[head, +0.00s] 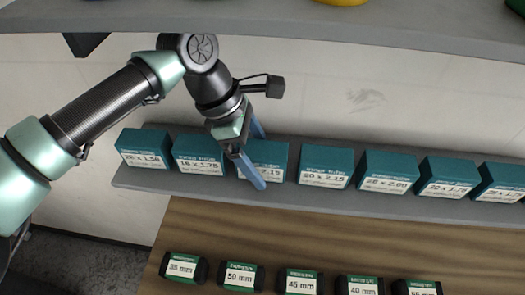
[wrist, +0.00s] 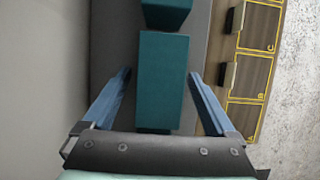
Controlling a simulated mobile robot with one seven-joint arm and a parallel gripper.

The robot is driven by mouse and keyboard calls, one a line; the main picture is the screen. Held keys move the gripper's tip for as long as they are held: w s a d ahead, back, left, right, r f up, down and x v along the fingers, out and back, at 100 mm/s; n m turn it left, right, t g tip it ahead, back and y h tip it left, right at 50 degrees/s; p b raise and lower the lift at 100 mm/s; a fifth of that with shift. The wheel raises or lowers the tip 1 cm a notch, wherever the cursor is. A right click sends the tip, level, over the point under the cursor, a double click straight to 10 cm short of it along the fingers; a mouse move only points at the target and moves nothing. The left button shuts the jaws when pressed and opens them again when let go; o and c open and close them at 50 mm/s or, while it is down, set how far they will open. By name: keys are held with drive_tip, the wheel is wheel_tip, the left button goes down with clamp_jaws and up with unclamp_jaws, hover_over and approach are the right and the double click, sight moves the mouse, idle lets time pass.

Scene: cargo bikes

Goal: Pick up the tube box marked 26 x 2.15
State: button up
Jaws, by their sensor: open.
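A row of teal tube boxes stands on a grey shelf. The third box from the left (head: 276,152) has a label ending in 2.15; a finger hides its first figures. My gripper (head: 262,162) is open at this box, one finger in front of it and one behind. In the wrist view, the teal box (wrist: 162,80) lies between the two open fingers of my gripper (wrist: 161,74), with a gap on each side. The fourth box (head: 326,166) also reads 2.15, its first number looking like 20 or 29.
Neighbouring boxes are the 16 x 1.75 box (head: 199,154) to the left and another teal box in the wrist view (wrist: 166,14). The grey shelf (head: 150,183) has a wall behind it. Small dark boxes (head: 240,276) stand below; an upper shelf (head: 200,22) hangs above.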

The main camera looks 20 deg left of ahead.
drive_tip(key=shift+f, duration=0.25)
drive_tip(key=shift+c, duration=0.3)
clamp_jaws()
drive_tip(key=shift+r+b, duration=0.2)
drive_tip(key=shift+b, duration=0.1)
